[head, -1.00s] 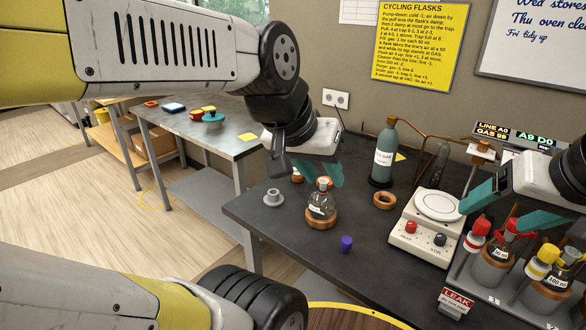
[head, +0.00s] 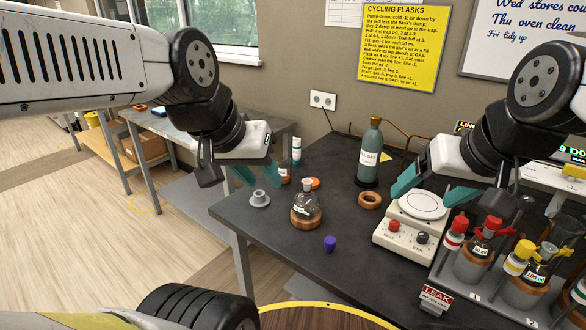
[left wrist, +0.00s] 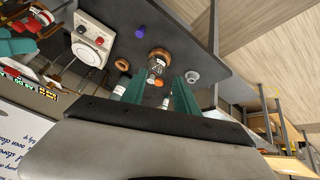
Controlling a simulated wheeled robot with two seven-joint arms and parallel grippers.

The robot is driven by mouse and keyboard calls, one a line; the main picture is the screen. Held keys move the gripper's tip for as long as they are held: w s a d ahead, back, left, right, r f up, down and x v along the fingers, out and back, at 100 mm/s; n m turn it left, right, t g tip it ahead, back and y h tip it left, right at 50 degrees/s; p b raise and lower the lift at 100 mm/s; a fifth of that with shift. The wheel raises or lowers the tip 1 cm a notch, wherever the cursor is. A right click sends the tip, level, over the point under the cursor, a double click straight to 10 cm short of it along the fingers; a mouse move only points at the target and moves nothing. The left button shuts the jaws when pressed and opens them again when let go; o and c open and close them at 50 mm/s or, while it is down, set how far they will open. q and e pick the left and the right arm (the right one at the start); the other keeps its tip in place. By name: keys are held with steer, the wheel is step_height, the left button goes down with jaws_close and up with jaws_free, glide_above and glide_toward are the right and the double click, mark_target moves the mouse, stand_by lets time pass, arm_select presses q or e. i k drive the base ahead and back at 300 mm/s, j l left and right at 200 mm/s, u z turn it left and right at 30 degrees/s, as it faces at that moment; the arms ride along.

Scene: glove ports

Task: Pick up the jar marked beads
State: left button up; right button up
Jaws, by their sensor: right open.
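No jar label reading "beads" is legible in these views. A small brownish jar (head: 284,174) with a white label stands at the back of the dark bench, partly hidden by my left gripper (head: 262,181). A white tube or bottle (head: 296,150) stands behind it, and an orange lid-like disc (head: 313,183) is beside it. My left gripper is open and empty above the bench's back left. Its two teal fingers stand apart in the left wrist view (left wrist: 160,95). My right gripper (head: 430,187) is open and empty over the hot plate.
A stoppered flask (head: 306,208) sits in a cork ring, with a grey cup (head: 260,199) left of it. A purple stopper (head: 330,243), a cork ring (head: 370,200), a green gas cylinder (head: 369,155), a hot plate (head: 400,240) and a bottle rack (head: 490,275) occupy the bench.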

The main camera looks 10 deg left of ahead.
mark_target(284, 171)
steer(key=j+z, duration=0.35)
steer(key=k+j+z, duration=0.15)
steer(key=j+z, duration=0.2)
steer(key=k+j+z, duration=0.15)
steer(key=j+z, duration=0.15)
steer(key=k+j+z, duration=0.2)
steer(key=j+z, duration=0.15)
